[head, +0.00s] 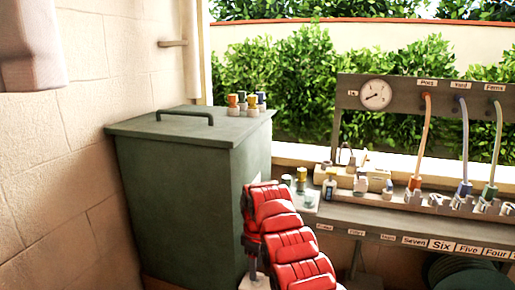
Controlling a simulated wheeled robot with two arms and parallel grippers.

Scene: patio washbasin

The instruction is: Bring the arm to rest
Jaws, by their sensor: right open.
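My right gripper (285,238), with red ribbed segments, shows at the bottom centre. It is in front of the right edge of the dark green lidded box and left of the grey bench. It is open, and I see nothing held in it. Its lower part is cut off by the bottom edge of the picture. My left gripper is not in view.
The green box (190,190) stands against the block wall, with small coloured-top fittings on its lid. The bench (380,218) at right holds several bottles and fittings. Behind it stands a panel (345,98) with a gauge and hoses. Cloth (30,50) hangs at upper left.

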